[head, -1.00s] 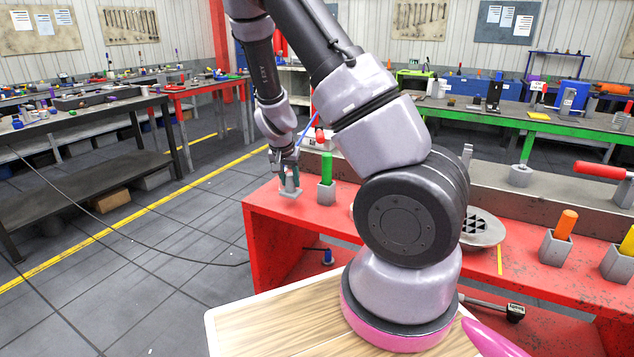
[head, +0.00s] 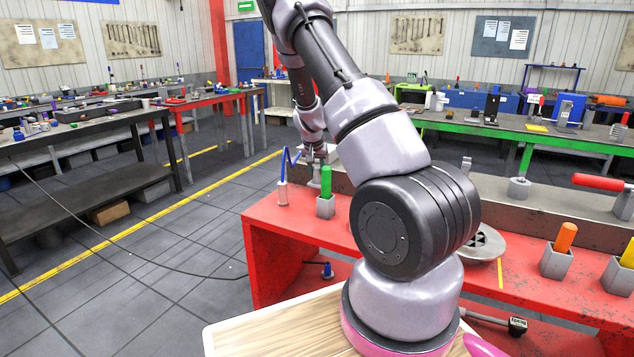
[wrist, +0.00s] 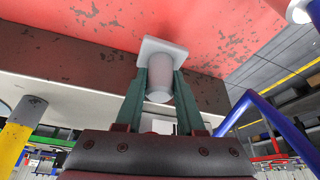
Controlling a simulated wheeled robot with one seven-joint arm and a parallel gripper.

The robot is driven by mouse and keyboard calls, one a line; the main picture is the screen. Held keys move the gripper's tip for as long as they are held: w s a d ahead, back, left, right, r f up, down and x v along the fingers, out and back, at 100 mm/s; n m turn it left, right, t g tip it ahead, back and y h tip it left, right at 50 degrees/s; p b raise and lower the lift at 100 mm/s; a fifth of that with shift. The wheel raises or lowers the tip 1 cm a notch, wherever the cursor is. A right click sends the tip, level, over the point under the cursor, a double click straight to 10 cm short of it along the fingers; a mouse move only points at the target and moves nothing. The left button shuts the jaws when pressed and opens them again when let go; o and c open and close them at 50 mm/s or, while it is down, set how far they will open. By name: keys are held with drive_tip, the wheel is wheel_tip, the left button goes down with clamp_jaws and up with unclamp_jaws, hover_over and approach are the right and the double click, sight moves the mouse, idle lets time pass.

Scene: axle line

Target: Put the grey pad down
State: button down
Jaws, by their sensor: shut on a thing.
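The grey pad (wrist: 161,62) has a flat square plate and a round stem. In the wrist view my gripper (wrist: 160,85) is shut on the stem, one green finger on each side. The plate is close to the red bench top (wrist: 200,25); I cannot tell whether it touches.
A green peg in a grey block (head: 325,200) stands just in front of my gripper. A bent blue rod on a white base (head: 283,185) stands to its left. A round grey plate (head: 482,245) and an orange peg (head: 565,237) stand further right.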

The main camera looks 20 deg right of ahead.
sight(317, 182)
drive_tip(key=shift+f, duration=1.65)
drive_tip(key=shift+f, duration=0.15)
drive_tip(key=c, duration=0.5)
unclamp_jaws()
drive_tip(key=s+a+r+t+y, duration=0.15)
drive_tip(key=s+a+r, duration=0.35)
drive_tip(key=r, duration=0.5)
drive_tip(key=s+a+r+n+y, duration=0.1)
drive_tip(key=s+a+r+y, duration=0.15)
drive_tip(key=s+r, duration=0.6)
drive_tip(key=s+a+r+y, duration=0.1)
drive_tip(key=s+a+r, duration=0.4)
drive_tip(key=r, duration=0.7)
drive_tip(key=s+a+r, duration=0.2)
drive_tip(key=s, duration=0.4)
drive_tip(key=s+a+r+n+t, duration=0.1)
drive_tip(key=s+a+r, duration=0.1)
drive_tip(key=s, duration=0.4)
drive_tip(key=s+a+r+n+t, duration=0.1)
drive_tip(key=s+r, duration=0.1)
drive_tip(key=s, duration=0.4)
drive_tip(key=shift+s+a+r, duration=0.25)
drive_tip(key=shift+a+r, duration=0.1)
drive_tip(key=shift+a, duration=0.05)
